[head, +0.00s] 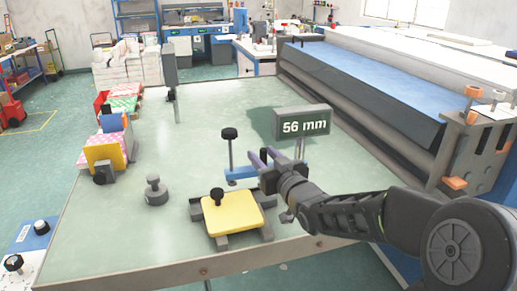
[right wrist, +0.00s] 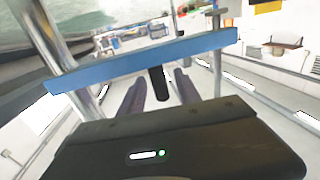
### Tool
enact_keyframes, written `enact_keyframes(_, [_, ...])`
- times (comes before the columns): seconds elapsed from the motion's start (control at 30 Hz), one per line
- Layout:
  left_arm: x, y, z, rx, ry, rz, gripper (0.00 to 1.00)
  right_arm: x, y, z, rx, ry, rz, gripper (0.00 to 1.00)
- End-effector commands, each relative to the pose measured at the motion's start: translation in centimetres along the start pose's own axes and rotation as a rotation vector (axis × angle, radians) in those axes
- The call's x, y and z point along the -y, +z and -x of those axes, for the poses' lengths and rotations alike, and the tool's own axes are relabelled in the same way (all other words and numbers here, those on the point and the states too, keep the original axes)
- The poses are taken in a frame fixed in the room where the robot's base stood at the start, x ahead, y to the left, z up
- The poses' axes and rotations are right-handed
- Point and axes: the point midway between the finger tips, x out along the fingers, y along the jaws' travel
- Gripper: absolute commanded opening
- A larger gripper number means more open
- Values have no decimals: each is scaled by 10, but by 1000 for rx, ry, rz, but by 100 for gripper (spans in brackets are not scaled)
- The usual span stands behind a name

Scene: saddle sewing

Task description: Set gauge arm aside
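The gauge arm, a blue bar (head: 240,173), sits low over the table, left of my right gripper, by a thin post topped with a black knob (head: 229,134). In the right wrist view the blue bar (right wrist: 150,58) crosses in front of the fingers. My right gripper (head: 262,157) has purple-grey fingers set apart. In the right wrist view a short dark peg (right wrist: 159,83) shows between the fingers (right wrist: 160,92), with gaps on both sides; I cannot tell whether they touch the bar. A grey display (head: 302,125) reads "56 mm". My left gripper is not in view.
A yellow pad (head: 232,214) with a black knob lies in a grey holder at the table's front. A grey knobbed weight (head: 156,191) stands left of it. Colored stacks (head: 106,152) line the left edge. A large roller machine (head: 375,90) borders the right. The table's back middle is clear.

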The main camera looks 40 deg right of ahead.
Motion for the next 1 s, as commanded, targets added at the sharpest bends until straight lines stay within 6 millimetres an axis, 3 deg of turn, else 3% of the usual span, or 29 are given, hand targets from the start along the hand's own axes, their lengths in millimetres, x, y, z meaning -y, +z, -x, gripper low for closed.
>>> enact_keyframes(0.2, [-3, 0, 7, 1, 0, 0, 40, 0, 0, -26, 1, 0, 0, 40])
enact_keyframes(0.53, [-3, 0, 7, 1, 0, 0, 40, 0, 0, -30, -1, 0, 0, 40])
enact_keyframes(1.0, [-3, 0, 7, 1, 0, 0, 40, 0, 0, -30, 0, 0, 0, 1])
